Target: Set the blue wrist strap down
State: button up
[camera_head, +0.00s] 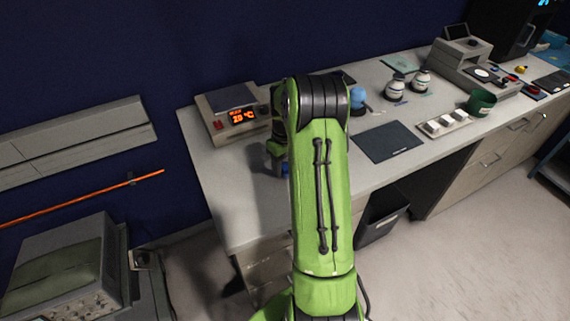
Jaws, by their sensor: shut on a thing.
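My gripper (279,163) points down over the left part of the worktop, mostly hidden behind my own green arm. A small bit of the blue wrist strap (285,170) shows at its tips, and the gripper is shut on it. The rest of the strap is hidden by the arm. I cannot tell whether the strap touches the worktop (235,200).
A hotplate-like device with an orange display (243,117) stands just behind left of the gripper. A light blue object (357,97), a dark mat (387,142), white jars (396,88) and a green cup (482,102) stand to the right. The worktop's front left is bare.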

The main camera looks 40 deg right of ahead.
jog(key=shift+f, duration=0.1)
jog(key=o, duration=1)
